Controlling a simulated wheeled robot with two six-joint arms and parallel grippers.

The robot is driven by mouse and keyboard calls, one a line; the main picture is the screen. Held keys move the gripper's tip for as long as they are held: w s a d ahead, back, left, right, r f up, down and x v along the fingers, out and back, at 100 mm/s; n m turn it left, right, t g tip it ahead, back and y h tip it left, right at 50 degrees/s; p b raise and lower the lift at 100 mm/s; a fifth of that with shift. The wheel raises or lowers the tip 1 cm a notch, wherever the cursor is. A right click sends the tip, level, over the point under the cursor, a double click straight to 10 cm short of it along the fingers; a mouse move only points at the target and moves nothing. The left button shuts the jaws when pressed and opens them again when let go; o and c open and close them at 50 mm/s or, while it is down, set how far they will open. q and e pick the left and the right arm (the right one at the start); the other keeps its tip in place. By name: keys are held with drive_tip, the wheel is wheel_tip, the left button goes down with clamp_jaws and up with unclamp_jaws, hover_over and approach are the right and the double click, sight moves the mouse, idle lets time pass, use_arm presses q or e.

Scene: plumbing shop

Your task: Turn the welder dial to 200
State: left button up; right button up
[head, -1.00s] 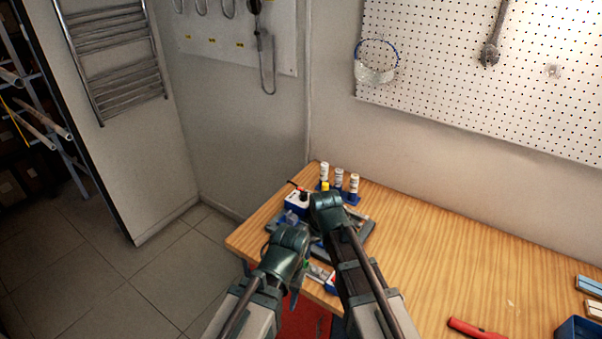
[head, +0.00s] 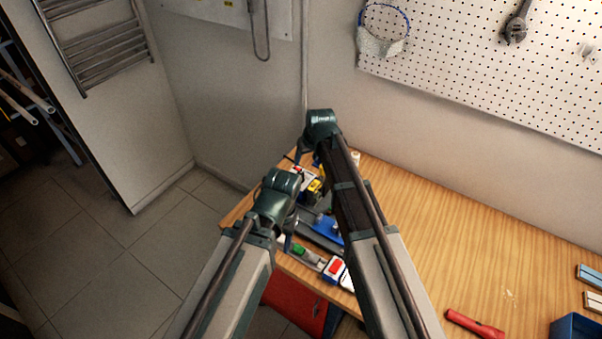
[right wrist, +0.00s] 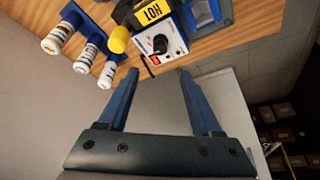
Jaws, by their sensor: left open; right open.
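The welder is a white and blue box with a round black dial (right wrist: 159,44) on its white face (right wrist: 172,56), seen in the right wrist view. Its dial markings are too small to read. In the head view the welder (head: 299,171) is partly hidden at the far left of the bench. My right gripper (right wrist: 159,72) is open, its two blue fingers apart and empty, pointing toward the dial face without touching it. In the head view the right gripper (head: 303,147) is above the welder. My left gripper (head: 289,232) is lower, near the bench's left edge; its fingers are mostly hidden.
White bottles (right wrist: 88,56) stand in a blue rack. Small tools and a red-white item (head: 336,268) lie nearby. The wooden bench (head: 440,240) is mostly clear to the right; a red tool (head: 475,324) lies there.

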sight(301, 173)
drive_tip(key=b+x, duration=1.1)
drive_tip(key=x, duration=0.2)
drive_tip(key=shift+r, duration=0.1)
clamp_jaws()
